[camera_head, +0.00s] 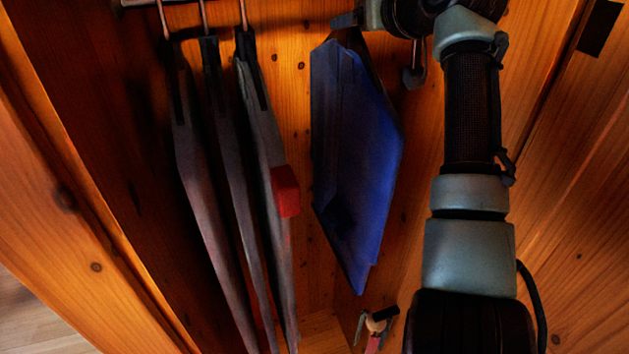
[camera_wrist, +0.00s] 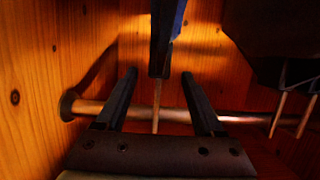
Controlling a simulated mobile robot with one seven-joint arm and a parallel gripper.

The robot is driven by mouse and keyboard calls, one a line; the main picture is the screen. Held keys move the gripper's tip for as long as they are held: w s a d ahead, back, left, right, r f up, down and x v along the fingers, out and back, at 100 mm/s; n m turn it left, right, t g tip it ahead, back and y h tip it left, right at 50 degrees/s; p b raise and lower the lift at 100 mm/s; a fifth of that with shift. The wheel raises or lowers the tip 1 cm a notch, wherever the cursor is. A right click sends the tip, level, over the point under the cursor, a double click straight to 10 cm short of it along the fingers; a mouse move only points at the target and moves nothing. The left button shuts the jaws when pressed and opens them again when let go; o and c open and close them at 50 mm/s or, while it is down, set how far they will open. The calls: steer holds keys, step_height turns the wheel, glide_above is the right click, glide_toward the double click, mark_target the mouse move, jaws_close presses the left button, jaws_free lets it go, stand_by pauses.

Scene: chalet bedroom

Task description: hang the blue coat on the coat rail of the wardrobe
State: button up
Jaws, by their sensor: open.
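The blue coat (camera_head: 358,150) hangs upright inside the wardrobe, right of the other coats in the head view. In the wrist view, which looks upside down, the coat's dark and blue end (camera_wrist: 165,40) is at the top. Its thin hanger hook (camera_wrist: 156,105) runs to the coat rail (camera_wrist: 90,108) and meets it; the bend of the hook is hidden. My gripper (camera_wrist: 158,74) is open, one finger on each side of the hook and apart from it. In the head view my gripper (camera_head: 343,20) is just above the coat's top. The rail's end (camera_head: 140,3) shows there too.
Several dark grey coats (camera_head: 205,170) hang close together on the left, one with a red patch (camera_head: 285,190). A small red and black item (camera_head: 376,325) is low on the right. Wooden walls stand close on both sides.

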steer(key=b+v, duration=0.6)
steer(key=v, duration=0.4)
steer(key=s+a+f+m+t+h+b, duration=0.1)
steer(key=s+a+f+t+b, duration=0.1)
steer(key=s+a+t+b, duration=0.3)
steer(key=s+a+m+t+h+b, duration=0.1)
steer(key=s+t, duration=0.3)
steer(key=s, duration=0.6)
steer(key=s+a+m+t+h+b, duration=0.1)
steer(key=s+t, duration=0.4)
steer(key=s, duration=0.5)
steer(key=m+h+b, duration=0.1)
steer(key=h, duration=0.1)
steer(key=shift+h+b, duration=0.3)
steer(key=shift+b, duration=0.05)
steer(key=shift+r, duration=0.15)
